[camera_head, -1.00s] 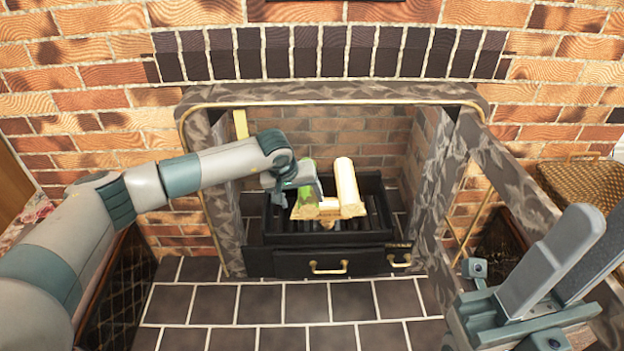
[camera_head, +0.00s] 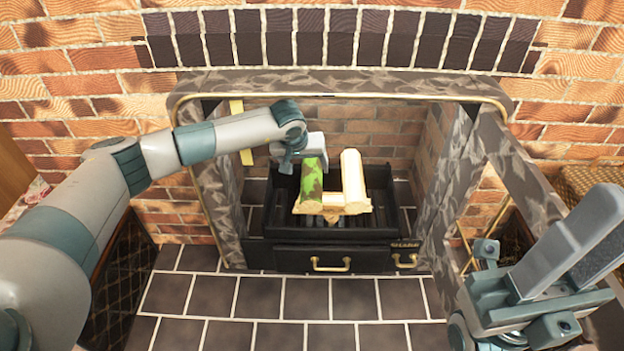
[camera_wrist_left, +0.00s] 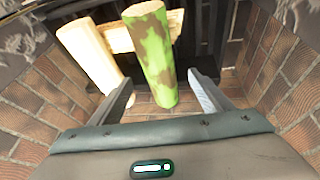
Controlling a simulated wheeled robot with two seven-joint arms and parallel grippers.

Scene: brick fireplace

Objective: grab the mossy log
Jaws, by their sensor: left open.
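The mossy log (camera_head: 310,180), tan with bright green patches, leans up in the fireplace grate (camera_head: 385,222), left of a pale log, with a pale log end below. My left gripper (camera_head: 302,154) is at its upper left end. In the left wrist view the mossy log (camera_wrist_left: 152,52) reaches in between the two spread fingers of my left gripper (camera_wrist_left: 162,84), with gaps on both sides. My right gripper (camera_head: 590,225) is at the lower right, away from the logs; its fingers overlap in view, so their opening is unclear.
The pale log (camera_head: 353,178) stands close right of the mossy one. The brass-trimmed fireplace frame (camera_head: 340,84) surrounds the opening above and at the sides. A wicker basket (camera_head: 596,185) is at the right. The tiled hearth (camera_head: 300,300) in front is clear.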

